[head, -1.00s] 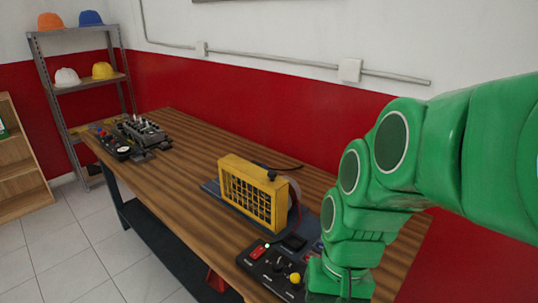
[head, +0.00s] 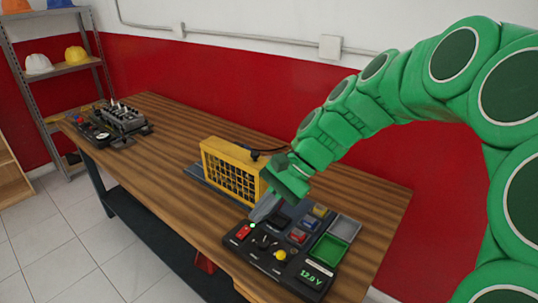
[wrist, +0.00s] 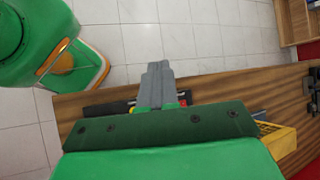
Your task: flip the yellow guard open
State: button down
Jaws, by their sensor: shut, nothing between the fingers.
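The yellow guard (head: 231,171) is an upright box-like frame with a dark mesh front. It stands on a dark base on the wooden bench, with a black knob at its top right. Part of the guard also shows at the right of the wrist view (wrist: 276,146). My gripper (head: 262,210) is shut and empty, pointing down over the back left part of the black control panel (head: 248,262), just right of and in front of the guard. They look apart in the head view. In the wrist view, the grey fingers (wrist: 158,72) are together. What lies behind the guard is hidden.
The panel carries a red switch (head: 243,231), a yellow knob (head: 280,255), a lit display (head: 313,273) and a green tray (head: 328,249). Another engine trainer (head: 122,116) stands at the bench's far left. The bench (head: 170,140) between is clear. A red wall runs behind.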

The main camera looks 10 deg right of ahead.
jog(key=w+d+m+t+y, duration=0.25)
jog(key=w+d+m, duration=0.25)
jog(key=w, duration=0.5)
jog(key=w+d+m+t+y, duration=0.2)
jog(key=w+d+m+y, duration=0.25)
jog(key=w, duration=0.65)
jog(key=w+d+f+m+t, duration=0.3)
jog(key=w+d, duration=0.3)
jog(key=d, duration=0.3)
jog(key=shift+f+m, duration=0.7)
jog(key=shift+m, duration=0.15)
jog(key=shift+w+a, duration=0.1)
jog(key=x, duration=1.3)
jog(key=shift+a+f, duration=0.15)
jog(key=shift+a, duration=0.25)
jog(key=shift+w, duration=0.1)
